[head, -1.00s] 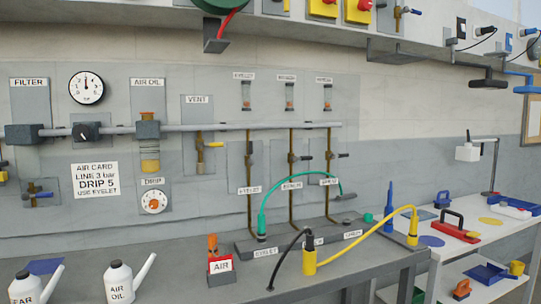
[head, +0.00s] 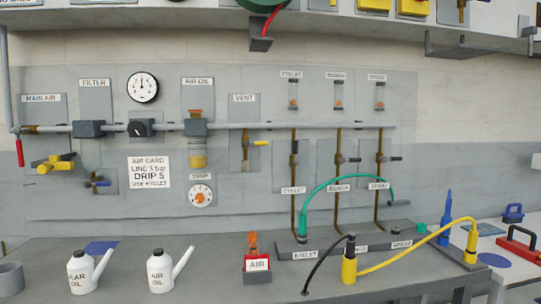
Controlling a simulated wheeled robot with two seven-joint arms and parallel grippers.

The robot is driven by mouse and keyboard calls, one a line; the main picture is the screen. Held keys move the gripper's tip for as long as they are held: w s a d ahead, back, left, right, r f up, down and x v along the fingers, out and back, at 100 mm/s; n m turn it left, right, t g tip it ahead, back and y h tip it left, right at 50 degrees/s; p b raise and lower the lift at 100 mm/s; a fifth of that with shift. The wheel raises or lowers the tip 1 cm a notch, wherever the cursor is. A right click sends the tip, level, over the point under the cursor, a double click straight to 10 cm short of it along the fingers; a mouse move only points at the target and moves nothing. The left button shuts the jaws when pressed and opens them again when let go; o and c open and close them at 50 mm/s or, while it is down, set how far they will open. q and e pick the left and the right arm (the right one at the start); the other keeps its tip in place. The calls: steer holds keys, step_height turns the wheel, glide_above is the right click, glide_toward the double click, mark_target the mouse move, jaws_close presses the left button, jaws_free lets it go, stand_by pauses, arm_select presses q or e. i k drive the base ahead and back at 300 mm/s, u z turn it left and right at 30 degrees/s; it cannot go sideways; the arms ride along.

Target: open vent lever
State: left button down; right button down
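The vent lever (head: 261,143) is a yellow handle under the VENT label (head: 244,98) in the head view. It points sideways to the right from a brass valve on a grey plate (head: 238,163). The valve hangs below the long grey air pipe (head: 300,125). Neither of my grippers is in the head view, and nothing touches the lever.
A bench (head: 200,280) runs below the panel. It bears two white oil cans (head: 160,272), a red AIR block (head: 257,268), and a manifold with green, black and yellow hoses (head: 420,255). A yellow main air valve (head: 53,163) is at left. A shelf overhangs the top.

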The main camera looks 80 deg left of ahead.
mark_target(245, 143)
steer(key=u, duration=3.4)
